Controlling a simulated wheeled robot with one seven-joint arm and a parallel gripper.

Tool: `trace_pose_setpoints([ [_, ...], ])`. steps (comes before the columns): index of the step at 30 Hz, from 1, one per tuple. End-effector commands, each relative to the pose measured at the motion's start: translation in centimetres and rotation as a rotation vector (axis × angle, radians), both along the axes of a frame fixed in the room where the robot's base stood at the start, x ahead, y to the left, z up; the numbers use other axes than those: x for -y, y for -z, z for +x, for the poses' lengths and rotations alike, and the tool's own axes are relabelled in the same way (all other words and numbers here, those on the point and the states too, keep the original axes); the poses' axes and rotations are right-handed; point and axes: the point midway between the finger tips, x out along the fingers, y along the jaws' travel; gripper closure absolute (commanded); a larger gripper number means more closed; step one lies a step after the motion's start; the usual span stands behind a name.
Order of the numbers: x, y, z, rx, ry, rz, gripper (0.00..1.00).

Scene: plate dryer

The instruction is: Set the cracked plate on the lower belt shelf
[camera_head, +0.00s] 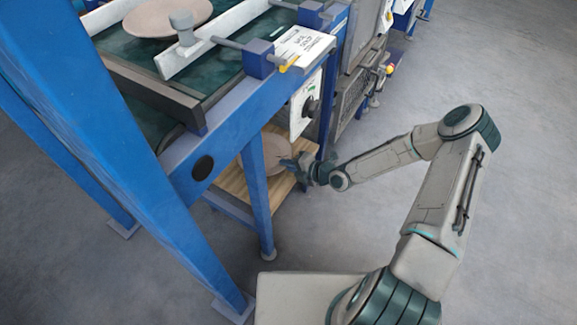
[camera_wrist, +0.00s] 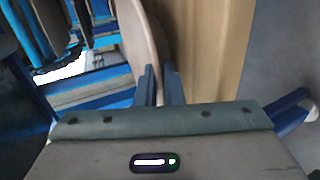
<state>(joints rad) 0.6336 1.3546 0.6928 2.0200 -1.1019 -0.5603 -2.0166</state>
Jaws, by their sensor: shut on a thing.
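My gripper (camera_head: 299,168) is shut on the edge of a beige-pink plate (camera_head: 274,157) below the upper belt, partly hidden behind the blue frame leg. In the wrist view the plate (camera_wrist: 143,35) appears nearly edge-on, running up from between my fingertips (camera_wrist: 160,86). No crack can be made out on it. The wooden lower shelf (camera_head: 231,183) lies under the plate. Its boards also show beside the plate in the wrist view (camera_wrist: 215,55). I cannot tell whether the plate touches the shelf.
Another plate (camera_head: 168,14) lies on the green upper belt (camera_head: 225,68). Blue frame legs (camera_head: 257,195) stand close to the shelf. A control box with a dark knob (camera_head: 306,105) and a printed sign (camera_head: 304,47) are above my gripper. The grey floor (camera_head: 480,260) on the right is clear.

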Motion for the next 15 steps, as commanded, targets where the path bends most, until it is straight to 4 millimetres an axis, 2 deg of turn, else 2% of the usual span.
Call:
trace_pose_setpoints([
  [8,-0.07,0.09,0.04,0.003,-0.001,0.001,1.00],
  [9,-0.03,0.12,0.00,0.000,-0.001,0.000,0.87],
  [11,-0.02,0.05,0.00,0.000,-0.001,0.000,0.70],
  [15,0.00,0.07,0.00,0.000,0.000,0.000,0.70],
])
